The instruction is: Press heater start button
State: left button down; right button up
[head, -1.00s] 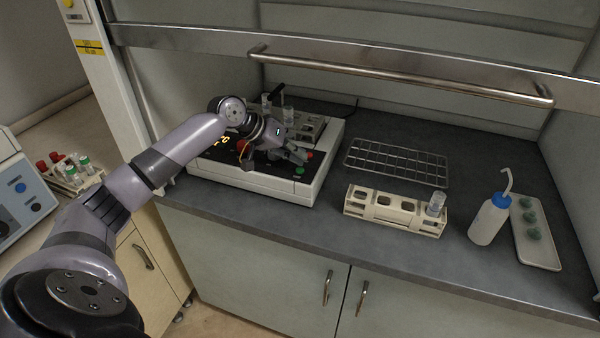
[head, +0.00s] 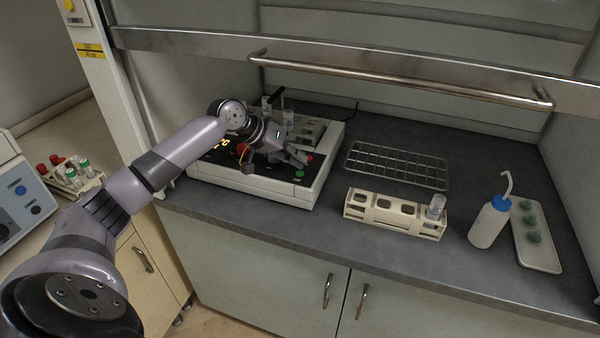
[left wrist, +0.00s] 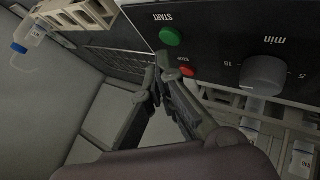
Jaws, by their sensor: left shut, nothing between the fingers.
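The heater (head: 262,186) is a white box with a black front panel and lit yellow digits, standing on the hood's worktop. Its green START button (head: 299,173) is uncovered near the panel's right end; it also shows in the left wrist view (left wrist: 171,37). The red STOP button (left wrist: 187,71) is beside it, partly hidden behind my gripper in the head view. My left gripper (head: 301,159) is shut and empty, its tips low over the panel beside the red button and short of the green one. In the left wrist view, the tips (left wrist: 163,72) are below START. Contact cannot be told.
A minute knob (left wrist: 264,75) is on the panel. Tubes (head: 288,112) stand on the heater's rear. A wire rack (head: 397,163), a beige tube holder (head: 372,209), a wash bottle (head: 489,222) and a white tray (head: 546,258) are to the right. The raised sash handle (head: 400,78) spans above.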

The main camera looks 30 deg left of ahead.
aim_at(298, 171)
pick_arm(q)
jog(key=shift+f, duration=0.2)
jog(key=shift+f, duration=0.2)
jog(key=shift+f, duration=0.5)
dwell(0.9)
jog(key=shift+r+p, duration=0.15)
jog(key=shift+p, duration=0.2)
jog(key=shift+r+p, duration=0.7)
jog(key=shift+p, duration=0.15)
notch_tip(298, 171, up, 5)
jog(key=p, duration=0.5)
jog(key=shift+r, duration=0.1)
